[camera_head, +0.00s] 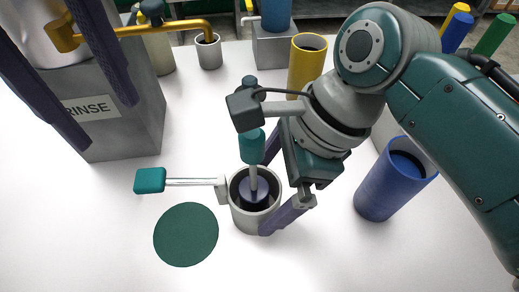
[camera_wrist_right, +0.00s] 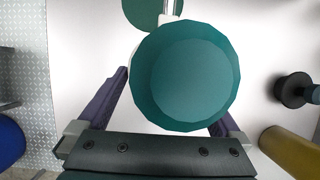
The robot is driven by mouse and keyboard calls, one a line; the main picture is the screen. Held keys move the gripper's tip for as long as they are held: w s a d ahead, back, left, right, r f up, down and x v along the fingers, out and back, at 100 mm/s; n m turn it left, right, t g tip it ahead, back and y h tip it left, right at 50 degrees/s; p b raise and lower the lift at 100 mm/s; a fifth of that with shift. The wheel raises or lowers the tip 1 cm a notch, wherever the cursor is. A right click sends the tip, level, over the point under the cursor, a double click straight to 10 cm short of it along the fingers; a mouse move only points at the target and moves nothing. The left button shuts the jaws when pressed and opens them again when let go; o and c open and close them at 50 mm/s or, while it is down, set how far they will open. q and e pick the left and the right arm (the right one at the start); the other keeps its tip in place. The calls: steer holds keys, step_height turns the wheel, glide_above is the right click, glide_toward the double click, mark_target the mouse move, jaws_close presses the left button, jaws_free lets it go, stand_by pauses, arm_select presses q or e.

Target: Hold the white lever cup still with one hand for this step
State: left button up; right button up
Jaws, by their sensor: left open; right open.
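The white lever cup (camera_head: 241,212) stands upright on the white table, its lever with a teal grip (camera_head: 150,180) pointing left. A teal-handled plunger (camera_head: 252,147) stands in the cup; its round top (camera_wrist_right: 185,75) hides most of the cup in the right wrist view. My right gripper (camera_head: 268,190) is open, its purple fingers low on either side of the cup. Whether they touch the cup I cannot tell. My left gripper (camera_head: 108,122) is open and empty at the upper left, in front of the grey RINSE block (camera_head: 130,135).
A green disc (camera_head: 186,234) lies flat left of the cup. A blue cup (camera_head: 385,190) stands to the right and a yellow cup (camera_head: 305,68) behind. A small grey cup (camera_head: 208,52) is near a brass spout (camera_head: 170,27). The front left of the table is clear.

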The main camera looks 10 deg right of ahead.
steer(key=shift+x, duration=0.95)
steer(key=c, duration=1.5)
arm_select(q)
steer(key=shift+f+m, duration=0.1)
steer(key=shift+m, duration=0.3)
steer(key=shift+c, duration=1.4)
steer(key=m, duration=0.3)
steer(key=shift+f, duration=0.3)
steer(key=c, duration=0.5)
steer(key=shift+f+m, duration=0.25)
steer(key=shift+m, duration=0.15)
jaws_close()
steer(key=shift+f, duration=3.05)
